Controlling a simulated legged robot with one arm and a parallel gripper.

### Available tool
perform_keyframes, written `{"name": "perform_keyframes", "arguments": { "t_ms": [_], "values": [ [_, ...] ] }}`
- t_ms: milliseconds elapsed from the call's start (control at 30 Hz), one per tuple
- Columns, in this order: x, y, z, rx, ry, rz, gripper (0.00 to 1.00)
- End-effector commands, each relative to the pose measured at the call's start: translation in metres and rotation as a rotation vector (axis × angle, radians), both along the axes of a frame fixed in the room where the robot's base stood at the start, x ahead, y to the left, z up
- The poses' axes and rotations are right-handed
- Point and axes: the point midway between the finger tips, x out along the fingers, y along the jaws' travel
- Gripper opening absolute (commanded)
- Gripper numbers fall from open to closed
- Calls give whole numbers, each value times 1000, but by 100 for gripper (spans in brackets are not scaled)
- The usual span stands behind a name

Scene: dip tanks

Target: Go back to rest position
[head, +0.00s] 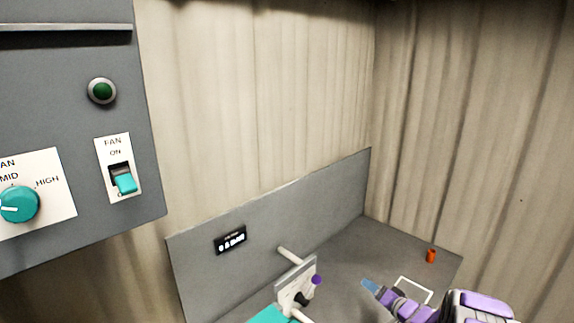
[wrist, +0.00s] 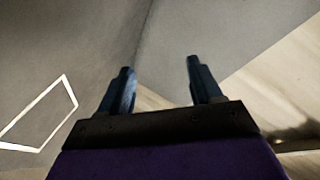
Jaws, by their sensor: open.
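My gripper (head: 371,286) is at the lower right of the head view, over the grey bench, with its arm reaching in from the bottom edge. In the wrist view my gripper (wrist: 160,78) shows two dark blue fingers held apart with nothing between them. A white square outline (head: 414,289) on the bench lies just beside the gripper. The outline also shows at the left of the wrist view (wrist: 40,115).
A small orange cylinder (head: 431,256) stands near the bench's right edge. A white fixture (head: 296,284) with a purple knob and teal part stands left of the gripper. A grey panel (head: 80,130) with fan switch, teal dial and green button hangs at left. Corrugated walls surround the bench.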

Motion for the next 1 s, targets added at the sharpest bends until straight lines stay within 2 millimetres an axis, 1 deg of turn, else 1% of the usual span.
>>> {"name": "perform_keyframes", "arguments": {
  "t_ms": [33, 200, 467, 567, 767, 867, 1000],
  "values": [
    [3, -2, 8, -47, 7, -18, 64],
    [6, -15, 29, -200, 50, -91, 64],
    [-6, -29, 62, -403, 138, -183, 64],
    [-17, -33, 73, -470, 182, -213, 64],
    [-45, -36, 97, -592, 276, -260, 64],
    [-63, -35, 106, -644, 329, -275, 64],
    [-92, -31, 118, -706, 409, -285, 64]
  ]
}}
